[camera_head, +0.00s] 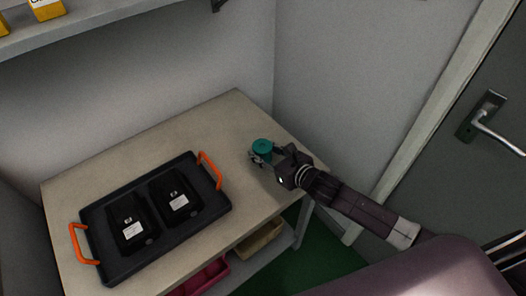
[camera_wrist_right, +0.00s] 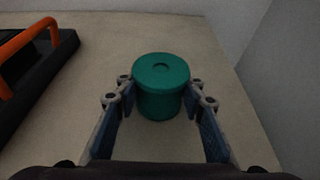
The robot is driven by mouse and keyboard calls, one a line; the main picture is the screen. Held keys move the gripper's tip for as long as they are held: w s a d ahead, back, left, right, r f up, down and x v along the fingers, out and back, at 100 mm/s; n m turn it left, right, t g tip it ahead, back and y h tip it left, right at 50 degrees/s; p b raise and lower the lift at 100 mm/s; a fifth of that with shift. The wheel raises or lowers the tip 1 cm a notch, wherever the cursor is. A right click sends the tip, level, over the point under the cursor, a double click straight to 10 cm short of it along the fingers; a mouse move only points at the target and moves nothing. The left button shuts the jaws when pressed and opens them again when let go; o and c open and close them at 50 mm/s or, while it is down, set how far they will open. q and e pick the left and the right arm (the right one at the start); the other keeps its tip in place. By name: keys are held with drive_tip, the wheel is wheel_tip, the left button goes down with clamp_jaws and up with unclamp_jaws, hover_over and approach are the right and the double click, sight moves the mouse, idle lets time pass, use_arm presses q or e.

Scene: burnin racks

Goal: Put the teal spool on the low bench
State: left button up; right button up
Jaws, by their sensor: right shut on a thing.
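The teal spool (camera_head: 263,147) is a short round cylinder with a small dimple in its top. It is upright at the right end of the beige-topped bench (camera_head: 120,180). My right gripper (camera_head: 261,158) is shut on the spool. In the right wrist view the spool (camera_wrist_right: 161,87) sits between the two fingertips (camera_wrist_right: 160,100), with bench top (camera_wrist_right: 100,35) around it. I cannot tell whether its base touches the bench or is slightly above it. My left gripper is not in view.
A black tray (camera_head: 100,214) with orange handles holds two black devices (camera_head: 174,194) on the bench, left of the spool. Walls stand behind and right of the bench. Red (camera_head: 203,279) and tan bins (camera_head: 260,243) sit underneath. A grey door (camera_head: 470,170) is at right.

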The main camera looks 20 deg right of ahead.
drive_tip(key=o, duration=1.3)
drive_tip(key=v, duration=1.2)
drive_tip(key=shift+r, duration=0.15)
